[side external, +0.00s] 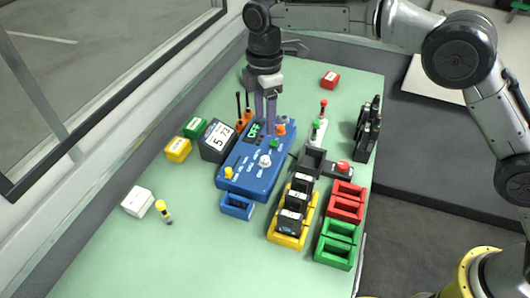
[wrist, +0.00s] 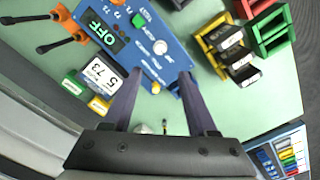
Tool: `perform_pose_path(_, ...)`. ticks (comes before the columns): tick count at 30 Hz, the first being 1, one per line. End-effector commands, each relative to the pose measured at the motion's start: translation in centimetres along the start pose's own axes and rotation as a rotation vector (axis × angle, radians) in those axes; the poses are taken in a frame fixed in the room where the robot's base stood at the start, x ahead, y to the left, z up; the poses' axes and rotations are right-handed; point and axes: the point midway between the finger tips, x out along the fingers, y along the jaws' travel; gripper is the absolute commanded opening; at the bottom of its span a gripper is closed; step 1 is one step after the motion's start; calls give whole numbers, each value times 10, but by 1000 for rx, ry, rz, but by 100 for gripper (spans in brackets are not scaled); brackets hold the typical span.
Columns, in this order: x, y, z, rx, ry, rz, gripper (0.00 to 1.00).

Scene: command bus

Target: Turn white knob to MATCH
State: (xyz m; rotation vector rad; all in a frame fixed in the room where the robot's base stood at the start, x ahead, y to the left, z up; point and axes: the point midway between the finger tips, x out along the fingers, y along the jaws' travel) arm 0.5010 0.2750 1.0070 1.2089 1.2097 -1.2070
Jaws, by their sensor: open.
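The white knob (side external: 265,161) sits on top of the blue control box (side external: 240,183), among small white labels too small to read surely. The white knob also shows in the wrist view (wrist: 160,47), beyond my fingertips. The box's display (wrist: 104,33) reads OFF in green. My gripper (side external: 265,118) points down over the far part of the box, its two fingers apart with nothing between them. In the wrist view my gripper (wrist: 160,73) straddles the line toward the white knob. The fingers are apart from the knob. I cannot tell which label the knob points to.
A yellow knob (side external: 229,173), an orange knob (side external: 281,128) and a green button (side external: 274,143) are also on the box. A numbered display block (side external: 217,140) stands left. Yellow, red (side external: 346,202) and green trays stand right. The front left table is mostly clear.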

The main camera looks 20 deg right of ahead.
Motion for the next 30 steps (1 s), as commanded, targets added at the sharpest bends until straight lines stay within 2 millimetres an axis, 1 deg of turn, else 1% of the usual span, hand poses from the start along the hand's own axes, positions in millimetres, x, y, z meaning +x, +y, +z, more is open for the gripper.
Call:
perform_pose_path(1,9,-1,1,1,-3,-5,58)
perform_pose_path(12,80,-1,2,2,-2,-4,58)
perform_pose_path(18,110,-1,1,2,-1,-2,58)
perform_pose_path(21,119,-1,1,2,-1,-2,58)
perform_pose_path(24,123,0,1,2,0,0,58)
perform_pose_path(30,125,0,1,2,0,1,58)
